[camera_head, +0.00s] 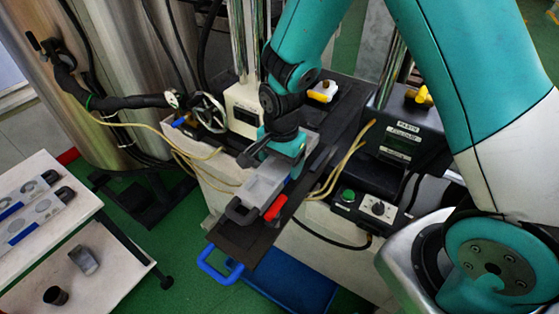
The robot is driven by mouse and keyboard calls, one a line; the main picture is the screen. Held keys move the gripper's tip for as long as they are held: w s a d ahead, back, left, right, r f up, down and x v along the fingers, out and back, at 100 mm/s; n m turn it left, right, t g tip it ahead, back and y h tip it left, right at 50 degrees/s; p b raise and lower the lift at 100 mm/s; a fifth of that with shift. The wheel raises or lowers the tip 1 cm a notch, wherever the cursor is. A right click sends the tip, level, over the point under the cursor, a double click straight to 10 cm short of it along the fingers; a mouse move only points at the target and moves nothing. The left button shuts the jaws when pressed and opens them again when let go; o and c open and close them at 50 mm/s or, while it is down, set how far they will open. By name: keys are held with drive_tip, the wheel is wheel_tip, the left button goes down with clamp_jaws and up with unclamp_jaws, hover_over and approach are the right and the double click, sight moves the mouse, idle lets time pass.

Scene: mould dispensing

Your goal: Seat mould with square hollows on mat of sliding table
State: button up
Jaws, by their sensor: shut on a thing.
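A light grey mould (263,188) with a dark loop handle (240,211) at its near end is over the dark sliding table (243,243) in the middle of the view. Its top shows pale hollows, but their shape is too small to tell for sure. My gripper (272,155) is above the far part of the mould and is shut on it; the fingertips are partly hidden by the wrist. A red part (276,208) lies along the mould's right side. I cannot tell whether the mould touches the mat, which I cannot make out apart from the dark table.
A white shelf cart (95,219) at the left holds moulds with round hollows (38,212). A control box with a green button (347,195) stands right of the table. Yellow hoses (340,165) run close by. A blue bin (300,288) is below. A steel tank is at upper left.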

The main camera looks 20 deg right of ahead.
drive_tip(key=shift+f+b, duration=1.4)
drive_tip(key=shift+f, duration=0.75)
drive_tip(key=shift+a+f, duration=0.1)
drive_tip(key=shift+f, duration=0.1)
drive_tip(key=o, duration=1.4)
drive_tip(key=shift+s, duration=0.1)
wheel_tip(320, 180, up, 17)
drive_tip(key=shift+r+b, duration=0.2)
drive_tip(key=shift+b, duration=0.85)
